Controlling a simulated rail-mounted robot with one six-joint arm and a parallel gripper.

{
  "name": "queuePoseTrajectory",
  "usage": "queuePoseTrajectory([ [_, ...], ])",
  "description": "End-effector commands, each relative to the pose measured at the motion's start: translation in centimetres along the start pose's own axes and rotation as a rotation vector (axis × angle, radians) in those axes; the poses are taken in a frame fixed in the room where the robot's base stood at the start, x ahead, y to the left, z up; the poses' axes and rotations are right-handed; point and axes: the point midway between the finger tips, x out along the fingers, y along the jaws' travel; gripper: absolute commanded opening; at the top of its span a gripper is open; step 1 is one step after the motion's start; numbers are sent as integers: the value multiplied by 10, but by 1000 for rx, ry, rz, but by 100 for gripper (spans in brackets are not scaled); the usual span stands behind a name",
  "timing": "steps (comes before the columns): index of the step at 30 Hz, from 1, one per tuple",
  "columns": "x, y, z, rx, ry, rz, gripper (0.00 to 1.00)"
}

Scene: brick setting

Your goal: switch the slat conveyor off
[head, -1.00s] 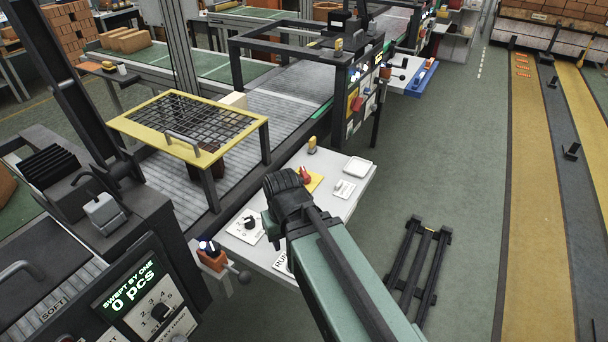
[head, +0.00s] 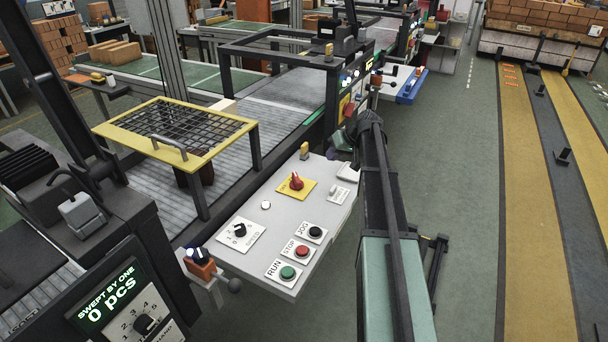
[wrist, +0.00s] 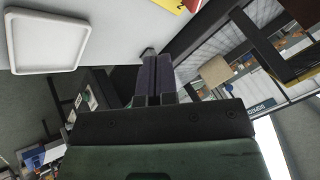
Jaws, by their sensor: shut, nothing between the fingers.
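The slat conveyor (head: 160,160) is a grey ribbed belt running from lower left to the back. Its white control desk (head: 262,262) stands beside it. On the desk are a green RUN button (head: 288,272), a red STOP button (head: 303,251), a black JOG button (head: 316,232) and a black speed knob (head: 240,230). My gripper (head: 335,152) is at the far right end of the desk, partly hidden by my arm. In the wrist view its fingers (wrist: 152,75) are together and empty.
A white tray (head: 347,173) lies on the desk near my gripper. A yellow-framed mesh guard (head: 215,150) stands over the belt. A black gantry frame (head: 240,48) stands beyond. An orange box with a lever (head: 200,267) is at the desk's near left corner. Green floor is open to the right.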

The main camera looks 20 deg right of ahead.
Motion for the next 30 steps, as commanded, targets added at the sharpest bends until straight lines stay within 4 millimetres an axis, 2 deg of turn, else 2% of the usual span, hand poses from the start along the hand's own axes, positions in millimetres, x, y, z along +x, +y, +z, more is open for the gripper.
queuePoseTrajectory([
  [11,6,0,3,-9,-4,2,0],
  [14,19,1,4,-9,-4,2,0],
  [26,107,3,6,-9,-5,2,0],
  [30,111,-22,4,-10,-5,2,0],
])
